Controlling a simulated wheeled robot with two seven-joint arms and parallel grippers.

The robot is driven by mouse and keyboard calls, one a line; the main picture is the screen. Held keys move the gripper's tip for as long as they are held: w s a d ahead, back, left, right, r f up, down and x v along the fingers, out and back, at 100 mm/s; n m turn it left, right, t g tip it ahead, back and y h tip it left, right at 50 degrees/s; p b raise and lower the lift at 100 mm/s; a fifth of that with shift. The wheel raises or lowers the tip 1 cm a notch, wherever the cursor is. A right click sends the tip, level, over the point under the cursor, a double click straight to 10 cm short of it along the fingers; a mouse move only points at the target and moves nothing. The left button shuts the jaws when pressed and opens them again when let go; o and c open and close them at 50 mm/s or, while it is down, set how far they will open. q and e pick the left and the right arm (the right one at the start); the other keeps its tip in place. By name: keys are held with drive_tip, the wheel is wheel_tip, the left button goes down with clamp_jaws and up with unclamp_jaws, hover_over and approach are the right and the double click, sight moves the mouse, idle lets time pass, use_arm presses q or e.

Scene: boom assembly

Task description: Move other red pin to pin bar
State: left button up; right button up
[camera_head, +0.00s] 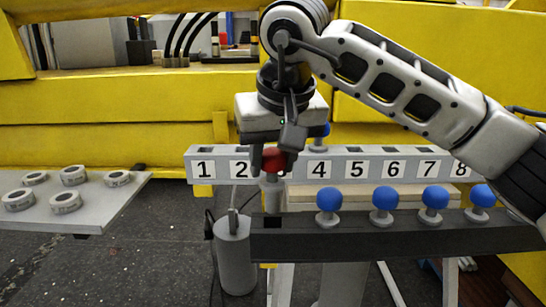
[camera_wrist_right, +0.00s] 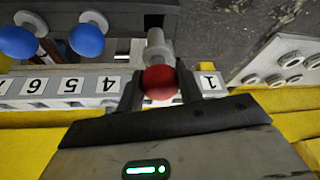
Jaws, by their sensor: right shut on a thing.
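My right gripper (camera_head: 270,155) is shut on a red pin (camera_head: 273,160), with its grey shaft pointing down. In the head view the pin is in front of the light grey numbered bar (camera_head: 228,152), covering the 3, and above the left end of the dark bar (camera_head: 340,243). That end has a dark square hole (camera_head: 272,222). In the right wrist view the red head (camera_wrist_right: 159,82) sits between both fingers. Several blue pins (camera_head: 329,200) stand upright in the dark bar. My left gripper is not in view.
A grey plate (camera_head: 98,207) with several labelled rings (camera_head: 66,203) is at left. Yellow beams (camera_head: 90,150) lie behind.

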sight(276, 187)
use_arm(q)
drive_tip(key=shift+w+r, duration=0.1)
use_arm(e)
drive_tip(key=shift+f, duration=0.25)
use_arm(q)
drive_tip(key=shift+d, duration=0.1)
use_arm(e)
drive_tip(key=shift+s, duration=0.15)
idle(0.6)
drive_tip(key=shift+f+b, duration=0.7)
drive_tip(key=shift+f, duration=0.25)
drive_tip(key=shift+f+b, duration=1.35)
drive_tip(key=shift+f, duration=0.6)
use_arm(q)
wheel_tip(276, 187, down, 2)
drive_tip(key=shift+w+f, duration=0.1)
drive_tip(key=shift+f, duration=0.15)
use_arm(e)
drive_tip(key=o, duration=1.2)
